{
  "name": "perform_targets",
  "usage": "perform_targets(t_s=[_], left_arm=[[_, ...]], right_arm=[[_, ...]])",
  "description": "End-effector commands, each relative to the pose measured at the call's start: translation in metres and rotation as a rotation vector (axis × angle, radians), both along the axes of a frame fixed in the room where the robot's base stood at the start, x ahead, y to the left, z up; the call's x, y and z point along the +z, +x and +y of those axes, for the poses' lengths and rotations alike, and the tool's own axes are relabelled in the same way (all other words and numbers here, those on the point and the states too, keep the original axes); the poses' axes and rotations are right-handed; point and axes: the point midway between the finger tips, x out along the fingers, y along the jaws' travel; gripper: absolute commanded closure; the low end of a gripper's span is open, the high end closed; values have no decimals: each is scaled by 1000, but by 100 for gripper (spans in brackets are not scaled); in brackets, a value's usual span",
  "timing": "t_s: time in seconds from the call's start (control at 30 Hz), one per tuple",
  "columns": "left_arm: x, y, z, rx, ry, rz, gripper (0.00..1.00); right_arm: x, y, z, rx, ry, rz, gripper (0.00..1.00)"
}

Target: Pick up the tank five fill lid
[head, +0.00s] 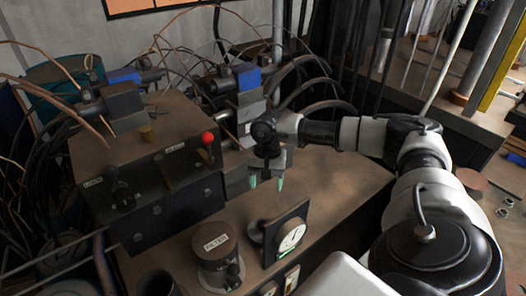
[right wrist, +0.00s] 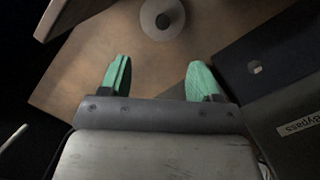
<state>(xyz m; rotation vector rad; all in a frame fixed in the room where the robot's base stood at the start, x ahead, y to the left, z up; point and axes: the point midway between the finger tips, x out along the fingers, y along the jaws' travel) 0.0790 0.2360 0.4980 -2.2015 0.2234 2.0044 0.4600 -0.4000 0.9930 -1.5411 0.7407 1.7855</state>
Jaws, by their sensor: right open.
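No label reading tank five shows. A round grey disc with a dark centre knob (right wrist: 162,20) lies on the brown top in the right wrist view, ahead of the fingers; it may be the lid. In the head view a small round piece (head: 255,231) beside the gauge panel looks like the same thing. My right gripper (head: 267,182) points down above the brown top, behind that piece. Its green fingertips (right wrist: 158,80) are apart with nothing between them. My left gripper is not in view.
A valve box (head: 145,160) with levers and a red knob stands left of the gripper. A canister labelled FILTER (head: 214,254) and a gauge panel (head: 289,236) stand in front. Hoses and cables crowd the back. The brown top (head: 335,185) is bare to the gripper's right.

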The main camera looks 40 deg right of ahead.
Motion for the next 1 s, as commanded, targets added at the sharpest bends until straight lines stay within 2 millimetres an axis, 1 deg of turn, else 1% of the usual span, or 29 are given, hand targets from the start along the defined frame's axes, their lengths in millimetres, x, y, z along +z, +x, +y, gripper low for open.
perform_targets(t_s=[0.03, 0.17, 0.4, 0.5, 0.67, 0.9, 1.0], left_arm=[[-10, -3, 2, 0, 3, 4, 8], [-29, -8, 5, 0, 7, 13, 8], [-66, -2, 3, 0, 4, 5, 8], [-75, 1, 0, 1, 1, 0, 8], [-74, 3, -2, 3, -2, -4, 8], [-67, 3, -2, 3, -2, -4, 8], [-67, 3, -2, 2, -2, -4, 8]], right_arm=[[-10, 0, 0, 0, 0, 0, 37], [-28, 0, 0, 0, 0, 0, 37], [-66, 0, 0, 0, 0, 0, 37], [-75, 0, 0, 0, 0, 0, 37], [-85, 0, 1, -1, 1, 2, 37], [-121, -4, 6, 0, 0, 3, 37], [-128, -4, 6, 0, 0, 1, 37]])
